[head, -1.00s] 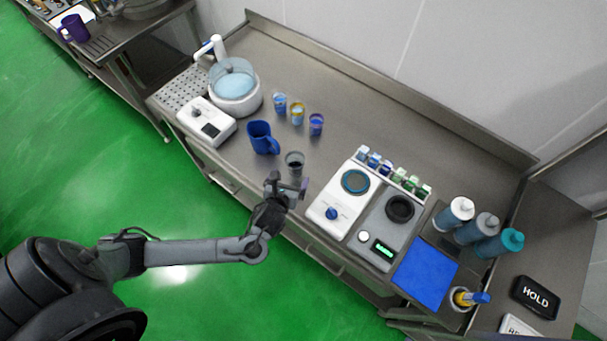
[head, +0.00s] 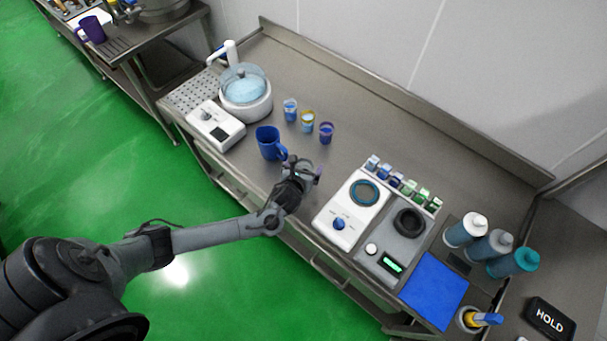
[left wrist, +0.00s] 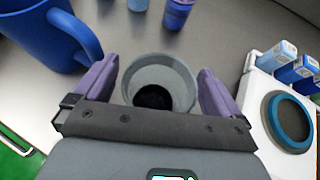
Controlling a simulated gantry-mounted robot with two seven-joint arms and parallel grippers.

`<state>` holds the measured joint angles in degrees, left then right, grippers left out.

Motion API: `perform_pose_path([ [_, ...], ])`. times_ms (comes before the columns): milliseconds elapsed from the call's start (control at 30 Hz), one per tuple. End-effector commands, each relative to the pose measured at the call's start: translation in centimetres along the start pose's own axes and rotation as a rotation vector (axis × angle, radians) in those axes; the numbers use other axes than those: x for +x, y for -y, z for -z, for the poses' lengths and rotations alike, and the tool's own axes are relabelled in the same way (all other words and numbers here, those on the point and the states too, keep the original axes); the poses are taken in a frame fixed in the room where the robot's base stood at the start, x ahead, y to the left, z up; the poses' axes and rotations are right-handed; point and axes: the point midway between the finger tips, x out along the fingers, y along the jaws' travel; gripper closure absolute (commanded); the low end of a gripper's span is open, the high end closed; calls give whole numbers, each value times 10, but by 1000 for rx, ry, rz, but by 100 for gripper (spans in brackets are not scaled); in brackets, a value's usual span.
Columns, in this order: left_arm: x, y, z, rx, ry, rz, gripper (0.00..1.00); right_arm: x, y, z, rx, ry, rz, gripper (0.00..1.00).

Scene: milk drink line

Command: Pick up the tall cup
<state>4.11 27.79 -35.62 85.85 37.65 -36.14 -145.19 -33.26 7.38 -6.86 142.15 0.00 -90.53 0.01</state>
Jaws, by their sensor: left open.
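A grey, see-through cup with a dark bottom (left wrist: 152,96) stands on the steel counter in the left wrist view; I take it to be the tall cup. My left gripper (left wrist: 158,80) is open, with one purple finger pad on each side of the cup and small gaps beside it. In the head view my left gripper (head: 303,170) is at the counter's front part and hides most of the cup. My right gripper is not in view.
A blue mug (head: 268,143) stands close to the left of the gripper. Small cups, including a purple-blue one (head: 326,132), stand behind. A white device with a round plate (head: 350,205) is at right. The counter behind the small cups is clear.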

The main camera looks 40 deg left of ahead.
Motion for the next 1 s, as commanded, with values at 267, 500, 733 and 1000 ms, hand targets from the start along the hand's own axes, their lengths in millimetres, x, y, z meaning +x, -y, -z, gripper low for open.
perform_pose_path([
  [267, 10, 0, 0, 1, -1, 1, 1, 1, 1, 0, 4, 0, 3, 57],
  [500, 10, 0, 0, 0, -1, 1, 23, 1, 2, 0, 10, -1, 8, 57],
  [733, 10, 0, 1, 1, -1, 1, 58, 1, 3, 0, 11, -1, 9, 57],
  [1000, 10, 0, 0, 0, 0, 1, 59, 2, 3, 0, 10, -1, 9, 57],
])
